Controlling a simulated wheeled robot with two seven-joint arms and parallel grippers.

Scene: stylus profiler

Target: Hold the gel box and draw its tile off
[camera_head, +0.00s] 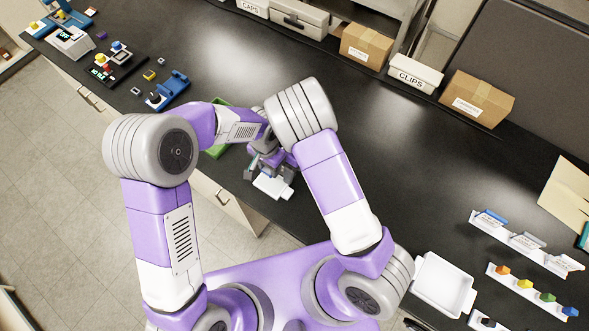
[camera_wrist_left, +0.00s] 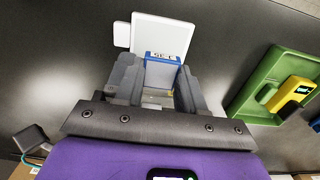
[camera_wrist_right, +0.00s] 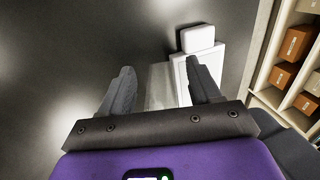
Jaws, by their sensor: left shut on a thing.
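A small gel box with a blue, labelled edge (camera_wrist_left: 163,58) sits between the fingers of my left gripper (camera_wrist_left: 160,80), which is shut on it. A pale, see-through body shows between the fingers of my right gripper (camera_wrist_right: 162,88); it looks like the same box, but I cannot be sure. The right fingers are wide apart, one overlapping a white tabbed plate. In the head view both grippers (camera_head: 265,165) crowd together near the table's front edge, partly hidden by my arms. I cannot make out the tile clearly.
The white tabbed plate (camera_head: 272,187) lies beside the grippers; it also shows in the left wrist view (camera_wrist_left: 163,33) and right wrist view (camera_wrist_right: 183,75). A green tray (camera_wrist_left: 255,85) holds a yellow device (camera_wrist_left: 292,95). A white tray (camera_head: 440,285) stands right. The table's middle is clear.

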